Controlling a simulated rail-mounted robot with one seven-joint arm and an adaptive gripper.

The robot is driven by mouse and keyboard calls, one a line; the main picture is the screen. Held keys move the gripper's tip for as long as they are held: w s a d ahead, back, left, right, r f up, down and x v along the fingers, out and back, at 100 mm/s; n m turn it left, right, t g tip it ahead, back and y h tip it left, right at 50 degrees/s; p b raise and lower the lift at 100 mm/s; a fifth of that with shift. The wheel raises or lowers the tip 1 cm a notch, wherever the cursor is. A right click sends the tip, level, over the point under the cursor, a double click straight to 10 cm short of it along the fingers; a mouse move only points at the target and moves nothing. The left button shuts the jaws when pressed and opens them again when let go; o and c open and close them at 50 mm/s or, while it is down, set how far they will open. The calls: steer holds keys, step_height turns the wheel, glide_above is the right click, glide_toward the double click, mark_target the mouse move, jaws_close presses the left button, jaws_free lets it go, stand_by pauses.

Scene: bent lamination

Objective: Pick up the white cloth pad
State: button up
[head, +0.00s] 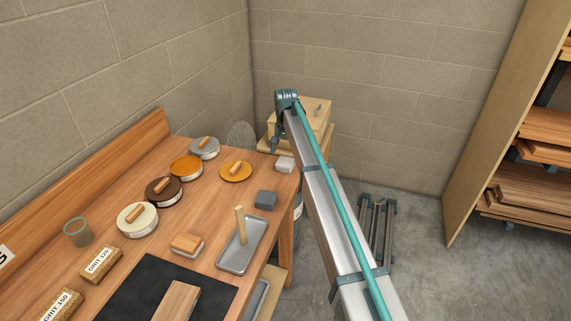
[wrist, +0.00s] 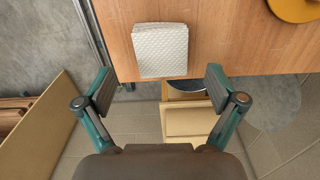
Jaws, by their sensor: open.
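The white cloth pad (head: 285,164) is a small folded block with a dimpled surface. It lies at the far right corner of the wooden bench, and in the wrist view (wrist: 160,50) it lies flat near the bench edge. My gripper (wrist: 159,89) is open and empty, its two fingers set wider apart than the pad. In the wrist view the pad is just ahead of the fingertips, roughly centred between them, and not touched. In the head view my gripper (head: 275,149) hangs close to the bench corner beside the pad; its fingers are small there.
A grey block (head: 265,199) and an orange disc with a wooden handle (head: 236,171) are the pad's neighbours on the bench (head: 212,194). A metal tray (head: 242,245) with an upright wooden stick is nearer. A wooden box (head: 314,113) stands beyond the bench corner.

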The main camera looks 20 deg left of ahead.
mark_target(285, 162)
steer(key=shift+f+p, duration=0.8)
steer(key=shift+f, duration=1.3)
steer(key=shift+c, duration=0.4)
steer(key=c, duration=1)
